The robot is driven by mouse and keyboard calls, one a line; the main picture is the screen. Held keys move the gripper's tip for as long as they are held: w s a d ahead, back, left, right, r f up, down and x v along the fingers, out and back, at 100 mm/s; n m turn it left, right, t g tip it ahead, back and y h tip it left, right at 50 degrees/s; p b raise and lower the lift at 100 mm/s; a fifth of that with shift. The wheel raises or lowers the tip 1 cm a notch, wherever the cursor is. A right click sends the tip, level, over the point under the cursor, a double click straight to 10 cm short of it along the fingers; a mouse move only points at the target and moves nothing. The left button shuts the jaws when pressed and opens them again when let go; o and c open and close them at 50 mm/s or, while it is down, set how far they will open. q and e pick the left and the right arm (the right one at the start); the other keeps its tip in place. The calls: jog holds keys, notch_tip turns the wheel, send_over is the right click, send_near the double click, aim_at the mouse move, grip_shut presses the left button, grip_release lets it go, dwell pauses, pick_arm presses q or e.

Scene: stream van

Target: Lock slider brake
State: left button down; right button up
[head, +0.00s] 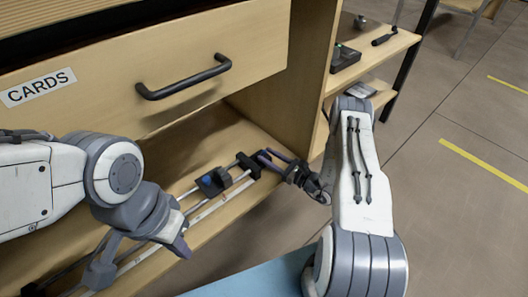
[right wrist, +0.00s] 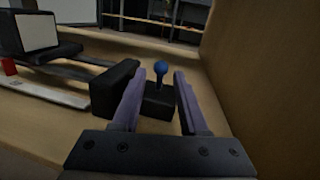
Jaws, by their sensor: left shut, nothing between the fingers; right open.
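In the right wrist view a small lever with a blue ball knob (right wrist: 160,68) stands on a black base (right wrist: 160,100). The fingers of my open right gripper (right wrist: 159,78) lie on either side of the knob, with gaps visible; I cannot tell whether either finger touches the base. A black end block (right wrist: 113,88) is just left of the fingers. In the head view my right gripper (head: 264,158) is at the far right end of the slider rails (head: 208,206). A dark carriage (head: 213,181) sits on the rails.
The slider lies on a wooden shelf (head: 183,150) beneath a drawer labelled CARDS (head: 190,62) with a black handle (head: 184,77). A wooden side wall (right wrist: 255,80) rises close to the right of my right gripper. A side shelf (head: 385,48) holds small items.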

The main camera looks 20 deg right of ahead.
jog(key=p+v, duration=0.2)
jog(key=v, duration=0.4)
jog(key=shift+s+d+r, duration=0.1)
jog(key=shift+s+d, duration=0.1)
jog(key=shift+s, duration=0.05)
jog(key=shift+s+d, duration=0.3)
jog(key=shift+s, duration=0.35)
